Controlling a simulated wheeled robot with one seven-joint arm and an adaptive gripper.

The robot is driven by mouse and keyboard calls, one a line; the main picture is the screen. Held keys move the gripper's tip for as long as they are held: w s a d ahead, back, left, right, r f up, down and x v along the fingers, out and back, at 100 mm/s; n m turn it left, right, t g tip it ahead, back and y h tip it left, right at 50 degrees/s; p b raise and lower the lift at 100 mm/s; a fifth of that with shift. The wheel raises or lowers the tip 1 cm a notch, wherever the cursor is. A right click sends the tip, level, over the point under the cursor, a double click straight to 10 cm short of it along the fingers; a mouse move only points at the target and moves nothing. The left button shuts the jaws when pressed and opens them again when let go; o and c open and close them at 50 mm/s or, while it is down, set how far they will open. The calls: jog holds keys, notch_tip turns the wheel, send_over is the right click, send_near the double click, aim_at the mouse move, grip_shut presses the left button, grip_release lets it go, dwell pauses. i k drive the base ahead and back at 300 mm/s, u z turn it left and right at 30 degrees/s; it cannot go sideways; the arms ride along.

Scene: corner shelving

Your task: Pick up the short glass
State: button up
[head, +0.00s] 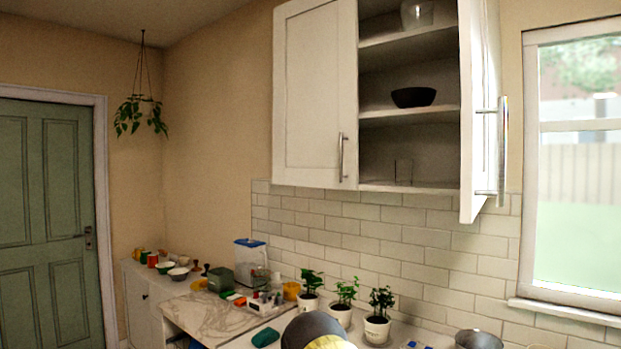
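A clear glass (404,172) stands upright on the bottom shelf of the open wall cabinet (411,187). It is faint against the dark interior. Another clear glass vessel (416,14) stands on the top shelf, partly cut off by the picture's upper edge. I cannot tell for certain which is the short glass. The fingers of my gripper are not in view. A dark rounded part with a yellow patch shows at the bottom centre, perhaps part of my arm.
A black bowl (413,97) sits on the middle shelf. The cabinet's right door (474,110) stands open, its handle (502,150) jutting right. Potted plants (345,300) line the counter below, with clutter (262,300) to their left. A window (575,170) is at right.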

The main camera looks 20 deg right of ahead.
aim_at(402, 168)
jog(key=u, duration=0.9)
jog(key=i, duration=2.8)
jog(key=z, duration=3.2)
